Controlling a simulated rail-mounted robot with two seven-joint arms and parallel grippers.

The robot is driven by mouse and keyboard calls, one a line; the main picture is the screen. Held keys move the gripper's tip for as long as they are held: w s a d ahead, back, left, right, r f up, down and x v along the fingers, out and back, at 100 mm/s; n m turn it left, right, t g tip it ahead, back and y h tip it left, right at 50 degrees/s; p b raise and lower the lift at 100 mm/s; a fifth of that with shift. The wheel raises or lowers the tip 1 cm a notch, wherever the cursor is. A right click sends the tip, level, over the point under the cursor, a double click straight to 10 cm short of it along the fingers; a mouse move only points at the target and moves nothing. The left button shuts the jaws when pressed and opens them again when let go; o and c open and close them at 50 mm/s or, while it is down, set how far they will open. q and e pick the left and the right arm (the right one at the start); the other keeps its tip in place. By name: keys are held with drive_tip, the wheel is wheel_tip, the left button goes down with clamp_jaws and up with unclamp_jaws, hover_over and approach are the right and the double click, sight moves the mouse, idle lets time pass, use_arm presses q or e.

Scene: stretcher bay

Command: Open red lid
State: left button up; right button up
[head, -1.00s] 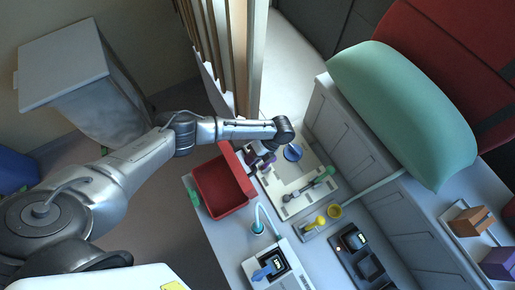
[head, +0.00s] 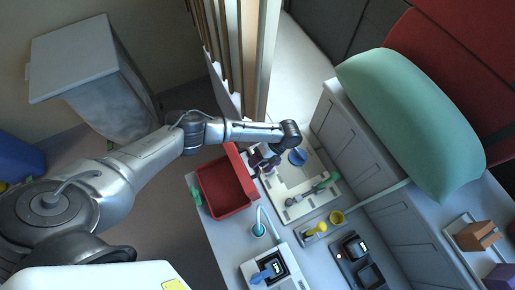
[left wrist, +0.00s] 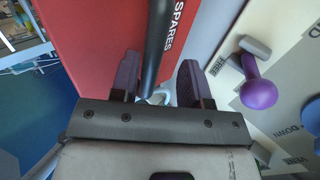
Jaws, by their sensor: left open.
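The red box (head: 222,192) stands on the counter in the head view, and I look down into its red inside. A red panel (head: 241,166), seemingly its lid, stands raised along its right side. My left gripper (head: 264,160) is just right of this panel, partly hidden under its own wrist. In the left wrist view, the red lid (left wrist: 98,45) bears the word SPARES. A dark bar (left wrist: 156,42) runs between the fingers of my open left gripper (left wrist: 160,82); contact with the fingers cannot be told. My right gripper is not in view.
A purple knob (left wrist: 258,94) is right of my fingers in the wrist view.

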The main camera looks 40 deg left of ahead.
use_arm(q)
drive_tip(key=b+v, duration=0.1)
drive_tip(key=v, duration=1.2)
drive_tip(key=shift+d, duration=0.2)
drive_tip(key=shift+w, duration=0.1)
